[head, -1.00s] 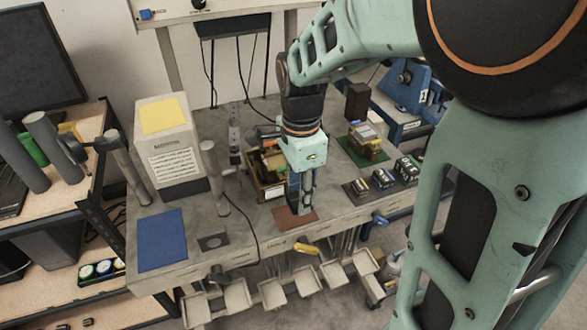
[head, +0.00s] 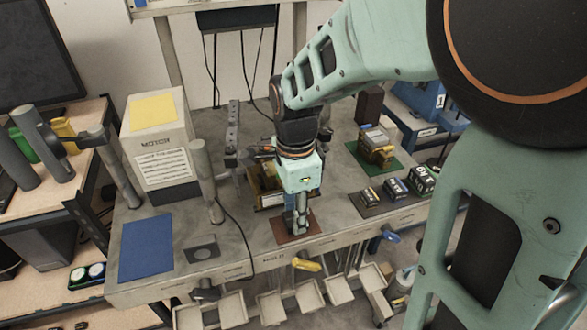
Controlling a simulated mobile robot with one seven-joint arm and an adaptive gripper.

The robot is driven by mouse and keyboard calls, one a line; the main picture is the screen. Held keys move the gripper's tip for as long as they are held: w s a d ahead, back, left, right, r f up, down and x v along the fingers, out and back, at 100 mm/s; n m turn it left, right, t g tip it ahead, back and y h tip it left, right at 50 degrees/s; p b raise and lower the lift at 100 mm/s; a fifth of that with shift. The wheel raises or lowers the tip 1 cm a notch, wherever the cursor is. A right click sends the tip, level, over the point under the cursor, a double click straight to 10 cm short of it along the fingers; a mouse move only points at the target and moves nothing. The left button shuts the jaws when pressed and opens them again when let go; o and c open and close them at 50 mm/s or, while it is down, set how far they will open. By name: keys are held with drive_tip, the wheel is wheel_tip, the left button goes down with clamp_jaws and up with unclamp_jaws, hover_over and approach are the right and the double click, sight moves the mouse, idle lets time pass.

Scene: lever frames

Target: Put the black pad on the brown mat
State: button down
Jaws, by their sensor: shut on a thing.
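The brown mat (head: 280,232) lies flat near the front edge of the grey workbench, partly covered by my gripper. My gripper (head: 297,229) points straight down over the mat, with its fingertips low at the mat's surface. It is shut on a small dark thing, which I take to be the black pad; the fingers hide most of it. I cannot tell whether it touches the mat.
A blue mat (head: 146,247) and a dark grey plate (head: 202,251) lie left on the bench. A large box (head: 158,145) and a grey post (head: 207,180) stand behind them. A green mat (head: 395,164) with goods and several small boxes (head: 396,188) are to the right.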

drive_tip(key=c, duration=1.7)
unclamp_jaws()
drive_tip(key=shift+f, duration=0.15)
drive_tip(key=shift+o, duration=0.2)
wheel_tip(320, 180, up, 12)
drive_tip(key=p, duration=0.1)
drive_tip(key=shift+r, duration=0.2)
